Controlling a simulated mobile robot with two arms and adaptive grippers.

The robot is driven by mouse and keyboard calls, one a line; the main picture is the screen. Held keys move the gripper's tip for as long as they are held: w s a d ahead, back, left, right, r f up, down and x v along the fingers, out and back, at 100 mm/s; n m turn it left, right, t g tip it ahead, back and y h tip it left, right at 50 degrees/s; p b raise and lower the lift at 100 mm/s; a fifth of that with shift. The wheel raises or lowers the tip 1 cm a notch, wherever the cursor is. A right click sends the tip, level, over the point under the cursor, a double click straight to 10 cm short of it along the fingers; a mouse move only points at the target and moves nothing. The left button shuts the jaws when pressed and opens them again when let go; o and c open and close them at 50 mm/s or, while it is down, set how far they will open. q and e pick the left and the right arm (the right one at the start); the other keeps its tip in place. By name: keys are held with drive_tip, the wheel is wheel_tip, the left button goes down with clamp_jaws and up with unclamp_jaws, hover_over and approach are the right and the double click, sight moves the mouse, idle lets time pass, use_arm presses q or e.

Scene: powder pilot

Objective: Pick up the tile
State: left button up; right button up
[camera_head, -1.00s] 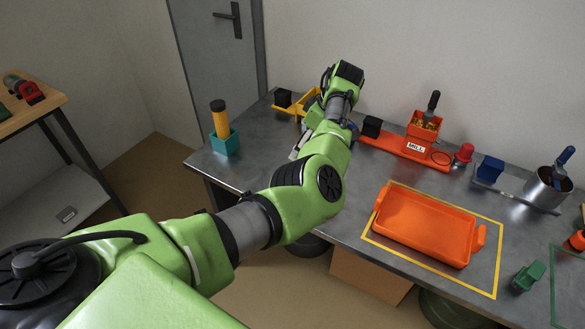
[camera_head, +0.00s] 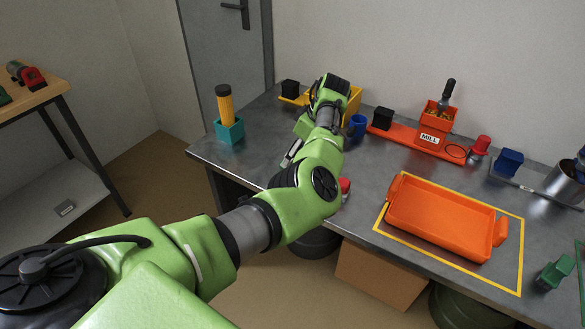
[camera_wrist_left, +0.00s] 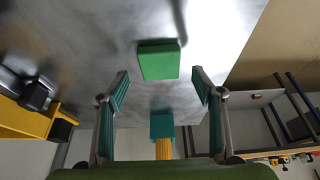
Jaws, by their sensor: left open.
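A green rectangular tile (camera_wrist_left: 159,60) lies on the grey metal table in the left wrist view, just beyond and between the fingertips. My left gripper (camera_wrist_left: 160,86) is open and empty, with one finger on each side of the tile's line and apart from it. In the head view the left gripper (camera_head: 292,152) is partly hidden by my own arm, above the left part of the table. I cannot make out the tile in the head view. My right gripper is not in view.
A teal holder (camera_head: 230,131) with a yellow black-capped cylinder (camera_head: 225,104) stands at the table's left end. A blue cup (camera_head: 357,126), yellow bin (camera_head: 353,104) and orange mill stand (camera_head: 437,133) are at the back. An orange tray (camera_head: 440,222) lies front right.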

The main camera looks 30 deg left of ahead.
use_arm(q)
drive_tip(key=b+x, duration=0.1)
drive_tip(key=x, duration=0.2)
drive_tip(key=shift+b, duration=0.3)
drive_tip(key=shift+r, duration=0.1)
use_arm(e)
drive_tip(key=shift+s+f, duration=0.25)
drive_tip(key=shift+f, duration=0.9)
use_arm(q)
drive_tip(key=c, duration=1.2)
drive_tip(key=shift+c, duration=0.2)
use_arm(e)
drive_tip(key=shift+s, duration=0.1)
use_arm(q)
drive_tip(key=shift+r, duration=0.15)
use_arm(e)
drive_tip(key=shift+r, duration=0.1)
